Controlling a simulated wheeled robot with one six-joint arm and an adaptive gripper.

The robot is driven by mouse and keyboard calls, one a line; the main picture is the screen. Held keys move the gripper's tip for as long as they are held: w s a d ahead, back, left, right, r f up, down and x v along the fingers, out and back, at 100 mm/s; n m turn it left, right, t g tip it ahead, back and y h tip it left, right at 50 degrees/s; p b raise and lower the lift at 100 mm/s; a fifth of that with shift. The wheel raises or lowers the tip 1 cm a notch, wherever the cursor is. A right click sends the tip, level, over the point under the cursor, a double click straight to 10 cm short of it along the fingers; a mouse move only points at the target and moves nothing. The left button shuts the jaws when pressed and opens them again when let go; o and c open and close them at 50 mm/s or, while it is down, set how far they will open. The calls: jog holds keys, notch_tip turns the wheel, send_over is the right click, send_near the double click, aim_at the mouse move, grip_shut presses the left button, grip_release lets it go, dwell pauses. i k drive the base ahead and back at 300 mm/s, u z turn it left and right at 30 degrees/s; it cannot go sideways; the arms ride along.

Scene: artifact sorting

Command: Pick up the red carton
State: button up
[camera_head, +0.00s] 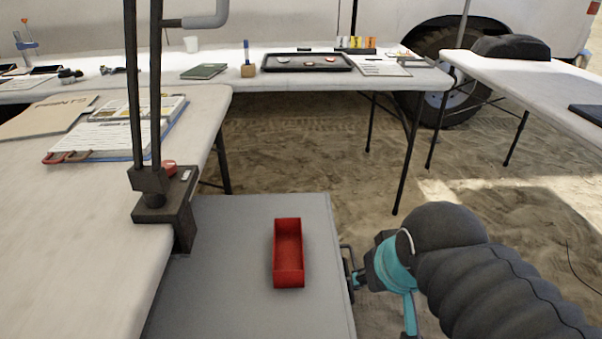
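The red carton (288,252) is an open-topped oblong box. It stands on a grey flat surface (235,225), right of that surface's middle, with its long side running away from me. Its inside looks empty. My gripper (350,268) is at the right edge of the grey surface, beside the carton and apart from it. Its dark fingers are small and partly hidden by the teal wrist, so their opening is unclear. Nothing shows held in it.
A white table (70,205) with papers and a clipboard (120,135) runs along the left. A far table (225,88) carries a black tray (305,63), and another table (510,80) stands at right. The grey surface around the carton is clear. Sand lies beyond.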

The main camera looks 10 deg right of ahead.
aim_at(288, 255)
jog(key=z, duration=0.05)
jog(key=k, duration=0.5)
jog(key=z, duration=1.85)
jog(key=i, duration=1.2)
jog(key=u, duration=2.8)
